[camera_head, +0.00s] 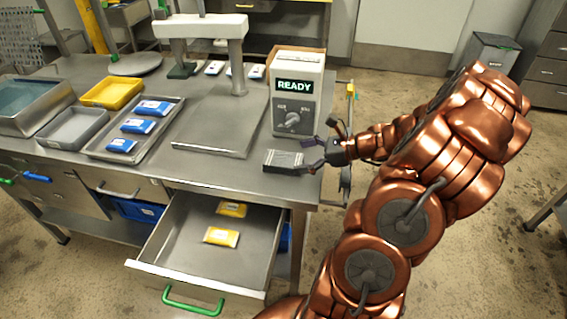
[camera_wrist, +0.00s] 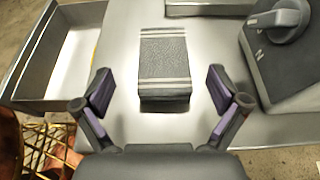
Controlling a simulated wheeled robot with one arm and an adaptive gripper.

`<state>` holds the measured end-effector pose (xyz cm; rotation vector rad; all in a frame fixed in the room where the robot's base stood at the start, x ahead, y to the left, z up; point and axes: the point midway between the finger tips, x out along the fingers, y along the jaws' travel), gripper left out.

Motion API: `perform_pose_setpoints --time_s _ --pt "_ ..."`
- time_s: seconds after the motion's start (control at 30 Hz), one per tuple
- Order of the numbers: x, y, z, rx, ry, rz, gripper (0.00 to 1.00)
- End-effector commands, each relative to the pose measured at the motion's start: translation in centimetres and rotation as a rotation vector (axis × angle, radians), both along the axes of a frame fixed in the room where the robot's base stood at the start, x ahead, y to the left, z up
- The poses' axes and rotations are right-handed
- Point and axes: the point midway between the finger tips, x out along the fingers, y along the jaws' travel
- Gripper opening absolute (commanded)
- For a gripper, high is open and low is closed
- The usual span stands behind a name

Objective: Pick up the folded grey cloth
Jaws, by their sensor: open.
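The folded grey cloth (camera_head: 284,160) lies flat on the steel table near its front right edge, below the control box. In the wrist view the cloth (camera_wrist: 165,66) is a grey rectangular stack with pale stripes near both ends. My gripper (camera_head: 314,156) is at the right end of the cloth in the head view. In the wrist view my gripper (camera_wrist: 160,92) is open, its two purple-padded fingers spread to either side of the cloth's near end. Neither finger appears to touch the cloth, and nothing is held.
The control box (camera_head: 298,92) reading READY stands just behind the cloth. An open drawer (camera_head: 180,240) with two yellow packets juts out in front. A tray (camera_head: 110,155) with blue packets, a yellow tray (camera_head: 112,84) and a grey tray (camera_head: 72,122) stand at left.

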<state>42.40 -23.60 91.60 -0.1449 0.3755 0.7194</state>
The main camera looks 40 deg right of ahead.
Motion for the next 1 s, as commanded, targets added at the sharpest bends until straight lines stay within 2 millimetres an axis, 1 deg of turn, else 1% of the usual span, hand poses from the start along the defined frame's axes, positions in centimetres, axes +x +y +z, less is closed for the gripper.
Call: perform_pose_setpoints --time_s 0.37,0.6,0.7,1.0 --pt "2.3 1.9 -1.1 0.005 0.0 -0.001 0.97" --pt "4.7 3.7 -2.3 0.007 0.001 0.002 0.97" --pt "5.2 4.2 -2.7 0.004 0.002 0.0 0.97" --pt "5.5 4.3 -3.0 0.002 0.0 -0.002 0.97"
